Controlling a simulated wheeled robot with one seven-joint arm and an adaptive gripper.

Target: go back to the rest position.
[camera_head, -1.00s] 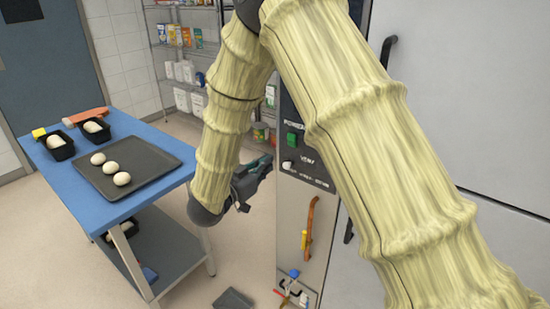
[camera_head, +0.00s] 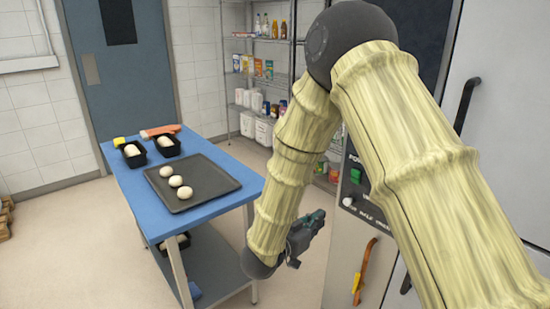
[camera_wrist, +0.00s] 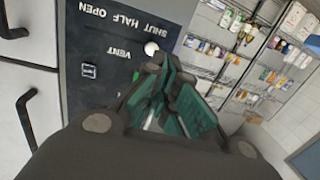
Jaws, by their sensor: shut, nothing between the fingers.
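My gripper (camera_head: 318,218) hangs at the end of my bent arm, between the blue table and the oven's control panel. It points up and to the right in the head view. In the wrist view the green-padded fingers of my gripper (camera_wrist: 172,92) are closed together with nothing between them. Behind them stands the dark control panel (camera_wrist: 110,55) with the words VENT, SHUT, HALF and OPEN, and a white round knob (camera_wrist: 151,48). I cannot tell from the wrist view how far the fingertips are from the panel.
A blue table (camera_head: 138,198) stands at the left with a dark tray (camera_head: 215,196) of dough balls, and two black tins (camera_head: 132,160). An orange-handled tool (camera_head: 364,268) hangs on the oven front. Wire shelves (camera_head: 262,88) and a door (camera_head: 125,75) are behind. Floor between table and oven is clear.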

